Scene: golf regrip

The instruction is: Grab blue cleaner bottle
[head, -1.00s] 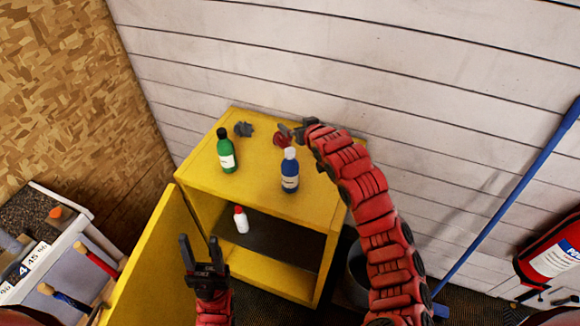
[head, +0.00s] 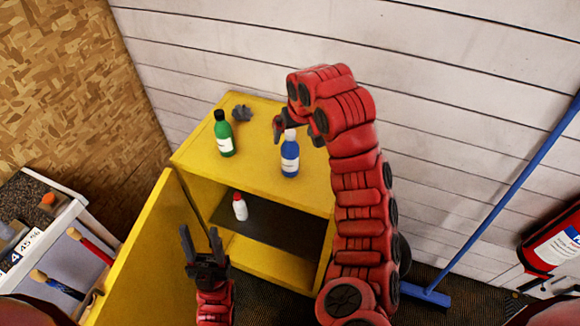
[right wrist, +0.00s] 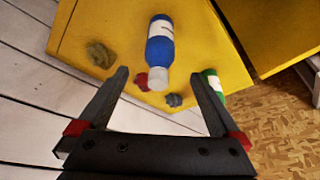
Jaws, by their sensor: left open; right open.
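The blue cleaner bottle (head: 290,160), with a white cap and white label, stands upright on the yellow cabinet (head: 262,178). My right gripper (head: 298,131) is open close to the bottle's cap, partly hidden by its own arm in the head view. In the right wrist view the blue bottle (right wrist: 160,46) lies between the lines of the open fingers, its cap towards my gripper (right wrist: 159,76). I cannot tell that either finger touches it. My left gripper (head: 200,232) is open and empty, in front of the cabinet's open lower part.
A green bottle (head: 224,138) stands left of the blue one, with a grey crumpled lump (head: 242,113) behind it. Red (right wrist: 142,81) and olive (right wrist: 100,55) lumps also lie on top. A white bottle (head: 240,208) stands inside. The yellow door (head: 140,260) is open.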

